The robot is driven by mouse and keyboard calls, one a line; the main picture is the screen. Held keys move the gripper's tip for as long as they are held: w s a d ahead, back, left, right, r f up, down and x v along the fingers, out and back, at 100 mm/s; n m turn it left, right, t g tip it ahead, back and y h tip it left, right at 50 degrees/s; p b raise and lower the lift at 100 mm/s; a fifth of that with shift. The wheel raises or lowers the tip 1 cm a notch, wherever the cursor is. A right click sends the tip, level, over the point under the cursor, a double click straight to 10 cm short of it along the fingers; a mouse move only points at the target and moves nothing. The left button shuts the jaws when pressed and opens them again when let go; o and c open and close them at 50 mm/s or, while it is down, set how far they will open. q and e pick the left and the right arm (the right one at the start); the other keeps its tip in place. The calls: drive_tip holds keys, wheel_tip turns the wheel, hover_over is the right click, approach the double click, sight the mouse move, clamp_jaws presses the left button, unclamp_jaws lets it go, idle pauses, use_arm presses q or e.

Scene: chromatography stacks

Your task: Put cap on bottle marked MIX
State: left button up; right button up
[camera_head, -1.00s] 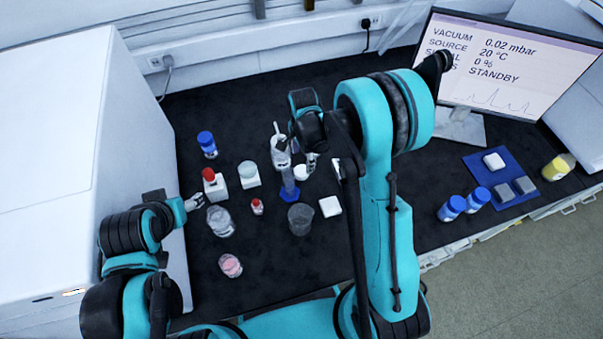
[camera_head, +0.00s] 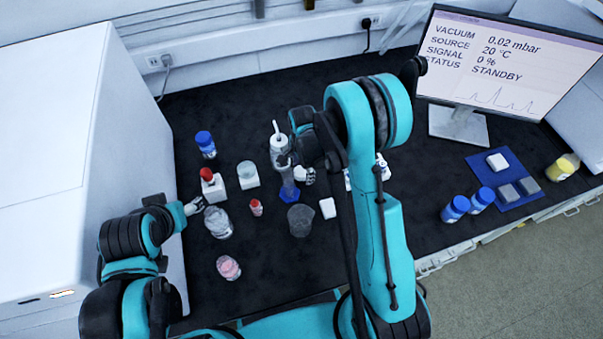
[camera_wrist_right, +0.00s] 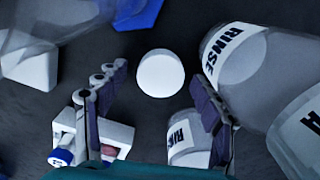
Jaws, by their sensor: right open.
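A white round cap-like disc (camera_wrist_right: 160,73) lies on the dark bench in the right wrist view, between my spread right fingers and apart from both. My right gripper (camera_wrist_right: 157,82) is open and empty above it. In the head view the right gripper (camera_head: 304,174) is over the bench middle, beside the clear cylinder with a blue base (camera_head: 288,188). No MIX label is legible; bottles labelled RINSE (camera_wrist_right: 248,65) stand right of the disc in the wrist view. My left gripper (camera_head: 194,206) is by a clear jar (camera_head: 218,223); its finger gap is too small to judge.
A grey beaker (camera_head: 300,220), white block (camera_head: 328,208), wash bottle (camera_head: 279,145) and red-topped item (camera_head: 207,176) stand close around. A white rack (camera_wrist_right: 118,137) is by my right gripper's left finger. Blue-capped bottles (camera_head: 455,208) stand right; bench there is partly clear.

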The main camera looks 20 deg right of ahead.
sight(303, 171)
drive_tip(key=c, duration=1)
drive_tip(key=shift+r, duration=0.15)
drive_tip(key=shift+r, duration=0.25)
wheel_tip(303, 171, up, 4)
drive_tip(key=shift+r+p, duration=0.1)
drive_tip(key=shift+p, duration=0.95)
drive_tip(key=s+d+r+p, duration=0.2)
drive_tip(key=s+d+r, duration=0.4)
drive_tip(key=s+d, duration=0.2)
drive_tip(key=shift+d, duration=0.3)
